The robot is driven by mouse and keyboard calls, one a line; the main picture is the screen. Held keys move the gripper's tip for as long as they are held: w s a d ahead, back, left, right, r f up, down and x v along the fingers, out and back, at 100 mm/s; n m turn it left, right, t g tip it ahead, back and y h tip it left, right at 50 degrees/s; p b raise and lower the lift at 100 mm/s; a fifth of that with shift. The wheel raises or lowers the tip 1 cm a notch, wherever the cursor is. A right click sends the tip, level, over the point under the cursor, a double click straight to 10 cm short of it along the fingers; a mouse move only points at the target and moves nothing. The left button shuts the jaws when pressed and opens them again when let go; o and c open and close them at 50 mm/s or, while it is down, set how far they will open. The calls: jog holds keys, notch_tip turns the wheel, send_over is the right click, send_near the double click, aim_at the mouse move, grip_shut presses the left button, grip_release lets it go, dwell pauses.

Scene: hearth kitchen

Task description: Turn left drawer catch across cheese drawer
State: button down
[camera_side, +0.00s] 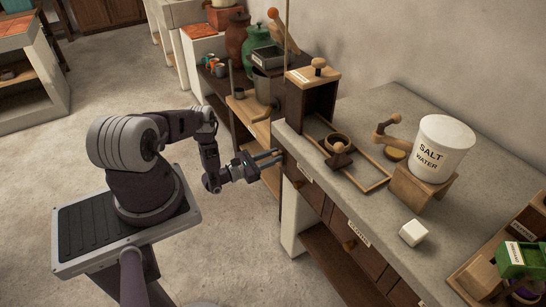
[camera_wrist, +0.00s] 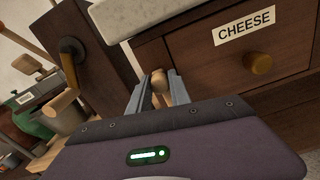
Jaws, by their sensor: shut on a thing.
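The cheese drawer (camera_wrist: 215,68) has a dark wooden front, a white CHEESE label and a round wooden knob (camera_wrist: 259,63). It looks shut. The left drawer catch (camera_wrist: 159,84) is a small pale wooden piece at the left of the drawer. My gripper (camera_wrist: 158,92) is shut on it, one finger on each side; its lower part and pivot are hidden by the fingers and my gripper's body. I cannot tell the catch's angle exactly. In the side view my gripper (camera_side: 270,158) reaches the left end of the counter front, where the catch is too small to make out.
The stone counter (camera_side: 390,115) above carries a wooden frame (camera_side: 370,183), a SALT WATER bucket (camera_side: 443,146) on a wooden stand and a white block (camera_side: 413,232). A second labelled drawer (camera_side: 365,255) is to the right. A lower bench with pots (camera_side: 257,65) stands behind. The floor around my base is clear.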

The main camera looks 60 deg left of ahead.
jog(key=n, duration=0.8)
jog(key=shift+n, duration=0.3)
jog(key=n, duration=0.4)
jog(key=shift+n, duration=0.3)
jog(key=n, duration=0.4)
jog(key=shift+n, duration=0.4)
jog(key=c, duration=1.2)
grip_release()
